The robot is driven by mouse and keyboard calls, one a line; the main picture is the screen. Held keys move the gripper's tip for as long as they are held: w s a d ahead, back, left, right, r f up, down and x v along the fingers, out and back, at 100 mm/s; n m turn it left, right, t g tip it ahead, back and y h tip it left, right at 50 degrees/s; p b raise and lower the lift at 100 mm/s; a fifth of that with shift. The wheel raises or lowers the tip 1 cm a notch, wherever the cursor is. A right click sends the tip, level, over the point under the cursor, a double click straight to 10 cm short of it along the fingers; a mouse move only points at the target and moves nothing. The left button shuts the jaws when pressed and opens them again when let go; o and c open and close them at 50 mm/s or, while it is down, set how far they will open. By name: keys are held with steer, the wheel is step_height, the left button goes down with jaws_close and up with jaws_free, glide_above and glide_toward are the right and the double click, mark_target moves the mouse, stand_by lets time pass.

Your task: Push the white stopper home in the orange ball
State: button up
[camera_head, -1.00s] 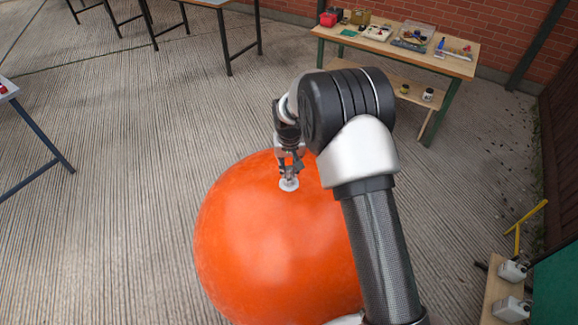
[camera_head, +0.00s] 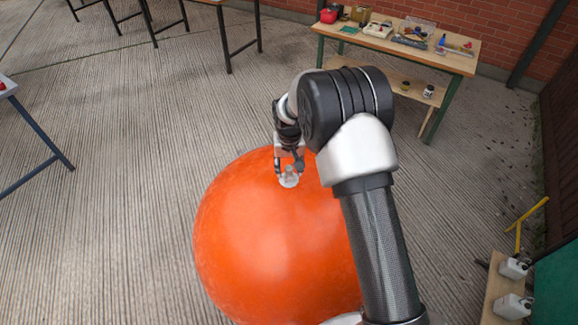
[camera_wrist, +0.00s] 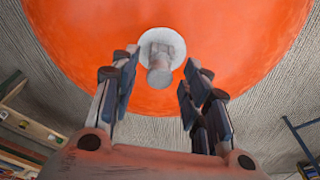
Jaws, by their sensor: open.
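The large orange ball (camera_head: 265,240) sits on the floor below my arm. The white stopper (camera_head: 289,179) is at the ball's upper side, its wide round flange against the orange surface. In the wrist view the stopper (camera_wrist: 161,54) shows a pale flange and a narrower grey-white stem pointing toward my gripper. My gripper (camera_head: 290,170) is at the stopper in the head view. In the wrist view my gripper (camera_wrist: 157,75) is open, its two fingers apart on either side of the stem with gaps visible. How deep the stopper sits in the ball is hidden.
A wooden workbench (camera_head: 460,62) with tools and boxes stands at the back right. White jugs (camera_head: 512,305) and a yellow-handled tool (camera_head: 520,225) are at the lower right. Another table (camera_head: 5,88) is at the left edge. The ribbed concrete floor around the ball is clear.

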steer(key=shift+r, duration=0.1)
steer(key=s+d+r, duration=0.2)
steer(key=s+r, duration=0.2)
steer(key=r, duration=0.7)
steer(key=s+d+r, duration=0.2)
steer(key=s+r, duration=0.2)
steer(key=r, duration=0.6)
steer(key=s+d+r+t, duration=0.1)
steer(key=s+d+r, duration=0.3)
steer(key=s, duration=0.6)
steer(key=s+d+r+t, duration=0.1)
steer(key=s+d+r, duration=0.3)
steer(key=s, duration=0.5)
steer(key=s+f, duration=0.1)
steer(key=s, duration=0.9)
steer(key=shift+s+d+m+t, duration=0.2)
steer(key=shift+d+m+t, duration=0.1)
steer(key=shift+t, duration=0.1)
